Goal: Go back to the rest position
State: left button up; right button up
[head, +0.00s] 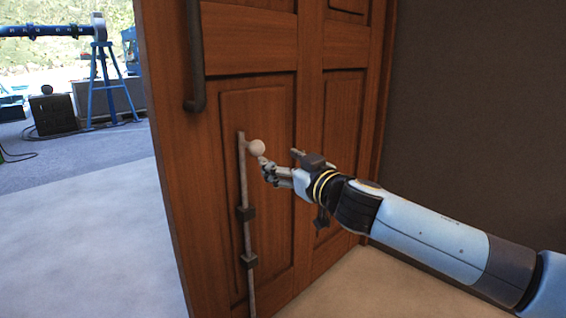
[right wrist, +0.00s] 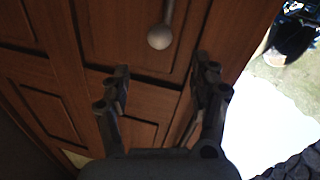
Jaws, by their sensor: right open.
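My right gripper (head: 267,170) reaches in from the right, in front of the brown wooden door. In the right wrist view its two fingers (right wrist: 164,72) are spread apart with nothing between them. A pale round knob (head: 256,147) sits at the top of a vertical metal bolt rod (head: 245,180) on the door. The fingertips are close to the knob in the head view; whether they touch cannot be told there. In the right wrist view the knob (right wrist: 160,37) lies beyond the fingertips, apart from them. My left gripper is not in view.
The panelled door (head: 260,100) carries a long dark handle (head: 195,60) at its left side. Left of the door is open floor (head: 80,230), with a blue stand (head: 103,85) and a dark box (head: 53,115) farther off. A dark wall (head: 480,120) stands to the right.

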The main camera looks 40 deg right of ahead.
dwell(0.4)
jog(key=s+f+m+g+p, duration=0.1)
jog(key=s+f+g+p, duration=0.15)
jog(key=s+f, duration=0.65)
jog(key=s+f+m+g+p, duration=0.1)
jog(key=s+f+g, duration=0.35)
jog(key=f, duration=0.85)
jog(key=s+f+m+g+p, duration=0.1)
jog(key=s+f+g+p, duration=0.1)
jog(key=s+f, duration=0.7)
jog(key=s+a+f+n+g, duration=0.1)
jog(key=s+f, duration=0.4)
jog(key=s, duration=0.6)
jog(key=s+a+f+g+p, duration=0.1)
jog(key=s+a+f+g, duration=0.3)
jog(key=s, duration=0.6)
jog(key=s+a+f+n+g+y, duration=0.1)
jog(key=s+a+f+g, duration=0.2)
jog(key=s+f, duration=0.5)
jog(key=s+a, duration=0.1)
jog(key=s, duration=0.2)
jog(key=shift+s+f+n+p, duration=0.15)
jog(key=shift+s+n+p, duration=0.15)
jog(key=shift+p, duration=0.05)
